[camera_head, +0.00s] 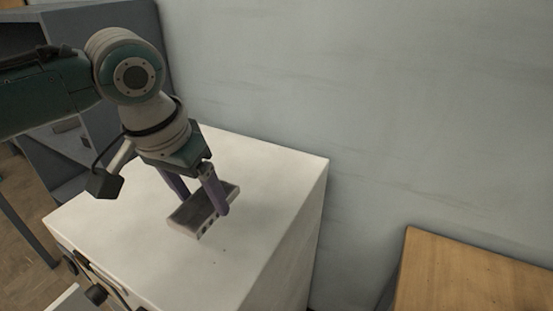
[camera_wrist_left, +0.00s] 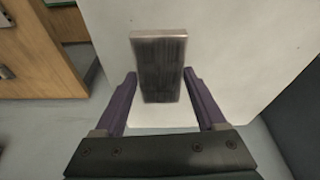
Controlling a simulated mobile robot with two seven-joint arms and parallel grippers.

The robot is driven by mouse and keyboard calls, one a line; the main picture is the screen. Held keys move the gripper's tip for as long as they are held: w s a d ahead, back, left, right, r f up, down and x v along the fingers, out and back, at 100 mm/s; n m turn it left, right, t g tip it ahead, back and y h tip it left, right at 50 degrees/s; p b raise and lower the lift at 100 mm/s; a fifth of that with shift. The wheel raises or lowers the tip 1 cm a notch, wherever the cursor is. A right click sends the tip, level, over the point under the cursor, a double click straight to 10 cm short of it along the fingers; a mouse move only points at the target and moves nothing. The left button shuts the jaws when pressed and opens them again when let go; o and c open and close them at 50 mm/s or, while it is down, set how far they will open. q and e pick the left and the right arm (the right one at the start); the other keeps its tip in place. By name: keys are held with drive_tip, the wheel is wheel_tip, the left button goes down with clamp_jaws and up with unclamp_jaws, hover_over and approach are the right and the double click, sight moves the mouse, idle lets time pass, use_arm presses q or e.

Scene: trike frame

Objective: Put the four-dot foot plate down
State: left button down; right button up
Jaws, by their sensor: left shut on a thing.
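The foot plate (camera_head: 196,213) is a dark grey, flat rectangular block with a paler front edge that carries a few small dark marks. It is at the top of the white cabinet (camera_head: 270,190), level or nearly so; I cannot tell whether it touches the surface. My left gripper (camera_head: 204,204) points down with its purple fingers on either side of the plate and is shut on it. In the left wrist view the plate (camera_wrist_left: 160,55) extends forward from between the two fingers. My right gripper is not in view.
The cabinet top is otherwise clear around the plate. Knobs (camera_head: 96,294) show on the cabinet's front at lower left. A pale wall (camera_head: 400,100) stands behind, a grey shelf unit (camera_head: 60,150) at the left, and a wooden surface (camera_head: 470,275) at lower right.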

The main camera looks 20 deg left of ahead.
sight(210, 235)
use_arm(q)
drive_tip(key=shift+s+b+x, duration=0.15)
drive_tip(key=shift+s+x, duration=0.05)
drive_tip(key=shift+x, duration=0.7)
drive_tip(key=shift+s+b+x, duration=0.1)
drive_tip(key=shift+s+x, duration=0.1)
drive_tip(key=shift+x, duration=0.7)
drive_tip(key=shift+s+b+x, duration=0.15)
drive_tip(key=shift+s+x, duration=0.05)
drive_tip(key=shift+x, duration=0.7)
drive_tip(key=shift+f, duration=0.2)
drive_tip(key=shift+f, duration=0.15)
unclamp_jaws()
